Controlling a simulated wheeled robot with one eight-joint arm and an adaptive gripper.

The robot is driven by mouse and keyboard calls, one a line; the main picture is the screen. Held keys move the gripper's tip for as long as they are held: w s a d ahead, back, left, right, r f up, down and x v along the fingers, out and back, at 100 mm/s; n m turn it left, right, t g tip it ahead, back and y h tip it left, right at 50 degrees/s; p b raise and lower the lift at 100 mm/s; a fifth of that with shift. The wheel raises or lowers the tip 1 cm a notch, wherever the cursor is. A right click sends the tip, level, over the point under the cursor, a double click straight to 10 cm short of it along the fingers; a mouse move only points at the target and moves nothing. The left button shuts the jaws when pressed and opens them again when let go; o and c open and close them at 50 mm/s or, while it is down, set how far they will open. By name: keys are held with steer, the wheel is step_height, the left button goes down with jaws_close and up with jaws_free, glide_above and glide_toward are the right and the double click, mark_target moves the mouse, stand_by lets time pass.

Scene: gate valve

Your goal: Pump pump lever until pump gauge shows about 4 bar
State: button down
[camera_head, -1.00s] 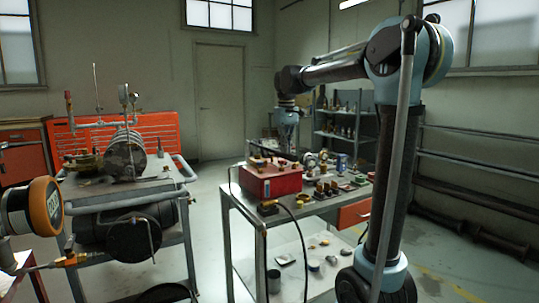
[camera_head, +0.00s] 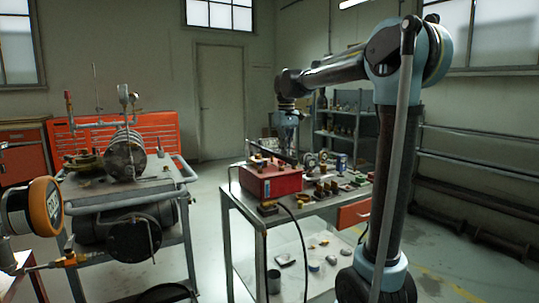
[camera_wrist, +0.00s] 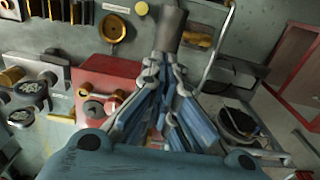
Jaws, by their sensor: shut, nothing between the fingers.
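My gripper (camera_head: 287,148) points down just behind the red box (camera_head: 271,182) on the right-hand cart. In the wrist view my gripper (camera_wrist: 168,45) has its blue fingers drawn together, and the red box (camera_wrist: 108,85) lies left of them. The red box has brass fittings on top and a black hose at its front; it looks like the pump. A thin dark bar (camera_head: 285,154) shows by the fingertips; I cannot tell whether it is the pump lever or whether I touch it. An orange-rimmed gauge (camera_head: 46,206) stands at far left, its reading not legible.
The right-hand cart (camera_head: 262,222) also carries small gauges, brass fittings and blocks, close right of the red box. Another cart (camera_head: 160,190) with a ribbed cylinder stands at left. Shelves (camera_head: 345,125) stand behind. The floor between the carts is clear.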

step_height(320, 180, up, 8)
steer(key=shift+f, duration=0.25)
stand_by(1.8)
steer(key=shift+f, duration=1.85)
steer(key=shift+r, duration=1.95)
step_height(320, 180, up, 5)
steer(key=shift+s, duration=0.1)
